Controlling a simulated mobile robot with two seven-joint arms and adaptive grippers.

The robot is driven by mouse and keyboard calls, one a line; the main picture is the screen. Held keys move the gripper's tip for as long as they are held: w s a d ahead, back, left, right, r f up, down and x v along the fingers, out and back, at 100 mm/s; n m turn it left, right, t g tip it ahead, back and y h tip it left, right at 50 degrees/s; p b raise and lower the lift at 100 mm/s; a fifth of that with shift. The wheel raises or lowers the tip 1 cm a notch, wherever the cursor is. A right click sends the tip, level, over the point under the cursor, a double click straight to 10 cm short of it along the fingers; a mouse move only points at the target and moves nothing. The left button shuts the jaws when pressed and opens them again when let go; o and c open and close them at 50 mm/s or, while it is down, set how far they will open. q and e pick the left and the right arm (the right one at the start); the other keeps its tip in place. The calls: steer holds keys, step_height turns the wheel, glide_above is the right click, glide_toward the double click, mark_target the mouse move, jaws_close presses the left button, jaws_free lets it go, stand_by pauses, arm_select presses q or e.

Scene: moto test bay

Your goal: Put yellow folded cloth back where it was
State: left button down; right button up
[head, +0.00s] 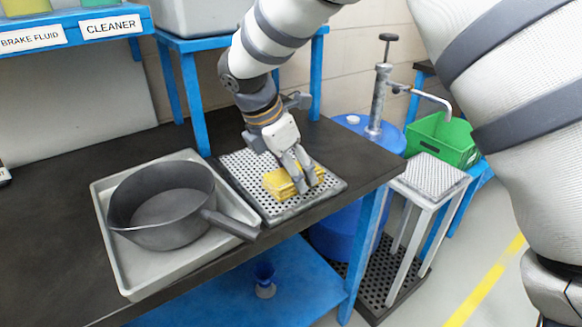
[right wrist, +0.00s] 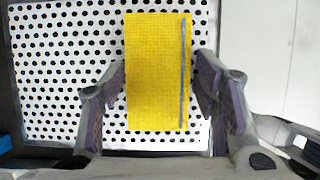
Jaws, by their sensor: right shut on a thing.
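The yellow folded cloth (head: 280,182) is at the perforated tray (head: 247,170) on the dark bench top. My right gripper (head: 297,180) reaches down over it and is shut on it. In the right wrist view the cloth (right wrist: 157,75) lies between the two fingers (right wrist: 160,85), with a blue-grey stripe along its right side. The white perforated surface (right wrist: 60,70) shows behind it. I cannot tell whether the cloth rests on the surface or is just above it. My left gripper is not in view.
A dark saucepan (head: 165,205) stands in a grey tray (head: 125,275) left of the perforated tray, its handle reaching toward that tray. A blue drum (head: 355,130) with a pump, a green bin (head: 440,140) and a metal stand (head: 430,178) are beyond the bench's right end.

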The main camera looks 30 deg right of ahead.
steer(key=o, duration=1.1)
steer(key=shift+f, duration=0.1)
steer(key=v, duration=1.2)
